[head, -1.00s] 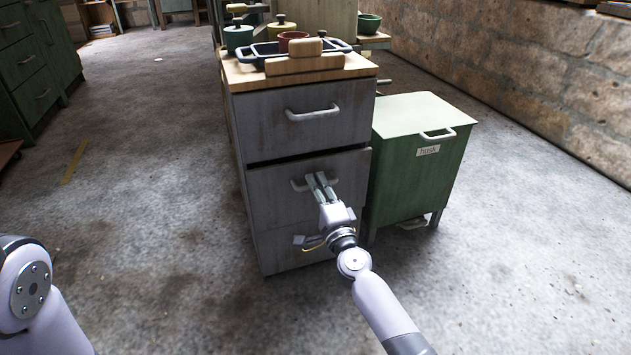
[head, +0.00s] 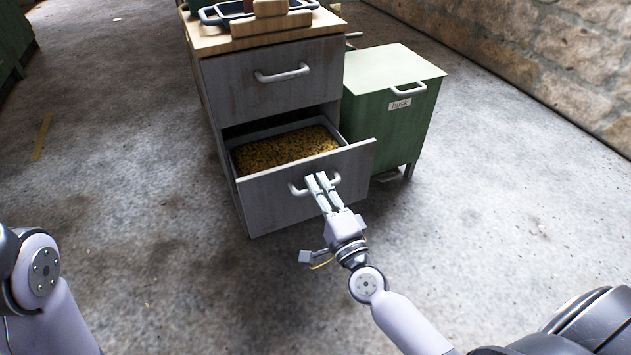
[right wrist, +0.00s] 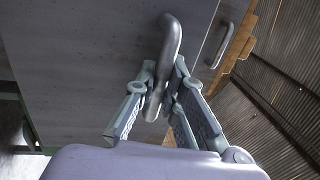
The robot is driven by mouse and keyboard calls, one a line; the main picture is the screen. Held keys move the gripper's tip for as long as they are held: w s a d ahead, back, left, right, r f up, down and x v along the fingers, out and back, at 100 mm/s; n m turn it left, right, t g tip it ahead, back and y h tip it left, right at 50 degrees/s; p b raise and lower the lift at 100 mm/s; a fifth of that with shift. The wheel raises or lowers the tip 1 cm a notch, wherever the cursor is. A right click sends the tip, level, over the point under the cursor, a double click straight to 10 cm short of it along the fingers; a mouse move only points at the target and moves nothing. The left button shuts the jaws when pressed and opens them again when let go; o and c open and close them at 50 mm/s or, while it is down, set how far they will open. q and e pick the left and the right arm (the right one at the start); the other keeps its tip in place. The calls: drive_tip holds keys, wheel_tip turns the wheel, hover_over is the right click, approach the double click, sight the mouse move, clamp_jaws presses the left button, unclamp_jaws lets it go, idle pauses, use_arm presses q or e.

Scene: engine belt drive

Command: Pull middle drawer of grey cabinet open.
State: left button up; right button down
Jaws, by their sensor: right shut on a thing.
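The grey cabinet (head: 212,110) stands at the centre of the head view under a wooden top. Its middle drawer (head: 275,200) stands well out and shows a fill of yellow-brown grainy stuff (head: 285,150). My right gripper (head: 319,180) is shut on the drawer's pale handle (head: 296,190). In the right wrist view the fingers (right wrist: 160,88) close around the handle bar (right wrist: 171,40) against the grey front. The top drawer (head: 272,80) is shut. The bottom of the cabinet is largely hidden behind the open drawer. Of my left arm only a link shows at lower left; its gripper is out of view.
A green bin (head: 385,120) labelled "husk" with a pale lid stands close at the cabinet's right. A blue tray (head: 235,10) and a wooden board (head: 272,22) sit on the cabinet top. The floor in front and to the left is clear.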

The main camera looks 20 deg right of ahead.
drive_tip(key=c, duration=1.7)
unclamp_jaws()
drive_tip(key=shift+o, duration=0.2)
drive_tip(key=s+f, duration=0.2)
drive_tip(key=s, duration=0.9)
drive_tip(key=shift+s+d+f, duration=0.2)
drive_tip(key=shift+s, duration=0.2)
drive_tip(key=shift+r, duration=0.1)
